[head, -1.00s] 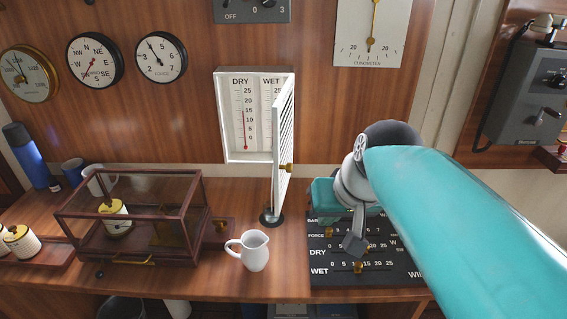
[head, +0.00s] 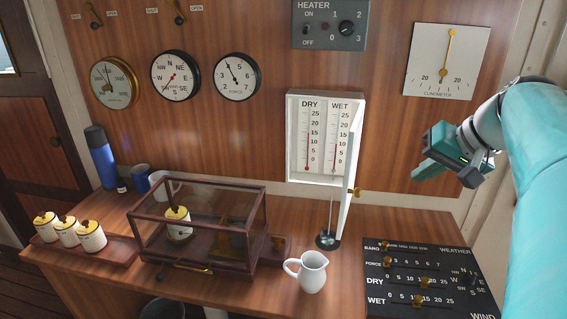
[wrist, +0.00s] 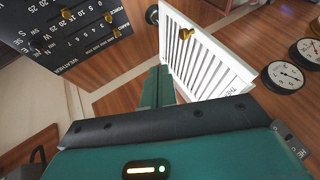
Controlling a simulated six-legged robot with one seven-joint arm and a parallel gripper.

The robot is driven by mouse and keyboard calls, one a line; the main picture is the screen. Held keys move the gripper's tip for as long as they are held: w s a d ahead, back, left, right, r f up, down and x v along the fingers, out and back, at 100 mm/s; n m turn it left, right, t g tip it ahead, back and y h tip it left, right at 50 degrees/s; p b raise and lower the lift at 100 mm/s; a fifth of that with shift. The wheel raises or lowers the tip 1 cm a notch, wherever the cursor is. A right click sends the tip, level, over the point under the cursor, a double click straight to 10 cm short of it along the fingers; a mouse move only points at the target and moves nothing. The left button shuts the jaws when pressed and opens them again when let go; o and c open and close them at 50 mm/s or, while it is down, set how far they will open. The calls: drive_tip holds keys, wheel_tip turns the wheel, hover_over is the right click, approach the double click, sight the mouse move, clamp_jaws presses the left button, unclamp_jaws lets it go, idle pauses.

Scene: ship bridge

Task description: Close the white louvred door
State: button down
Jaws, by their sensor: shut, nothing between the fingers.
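The white louvred door (head: 350,171) belongs to a small white wall box (head: 288,138) holding DRY and WET thermometers. In the head view it is hinged on the right side and stands open, seen nearly edge-on, with a brass knob (head: 356,190) low on its free edge. In the wrist view the slatted door (wrist: 205,62) and its brass knob (wrist: 186,34) show just beyond my fingers. My gripper (head: 416,175) is shut and empty, in the air to the right of the door, apart from it in the head view.
Below the door, the desk holds a white jug (head: 311,272), a glass case (head: 160,235) and a dark label board (head: 400,255). A round black base with a thin rod (head: 328,238) stands under the box. A clinometer (head: 447,62) hangs above my gripper.

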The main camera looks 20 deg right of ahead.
drive_tip(key=w+a+f, duration=0.4)
drive_tip(key=w+f, duration=0.4)
drive_tip(key=shift+w, duration=0.25)
drive_tip(key=shift+w+f, duration=0.1)
idle(0.3)
drive_tip(key=w+a+m+h, duration=0.2)
drive_tip(key=w+a+m, duration=0.1)
drive_tip(key=w+a, duration=0.95)
drive_tip(key=w+d+m+h, duration=0.1)
drive_tip(key=w+d+m, duration=0.2)
drive_tip(key=w, duration=1.2)
drive_tip(key=shift+g+h, duration=0.3)
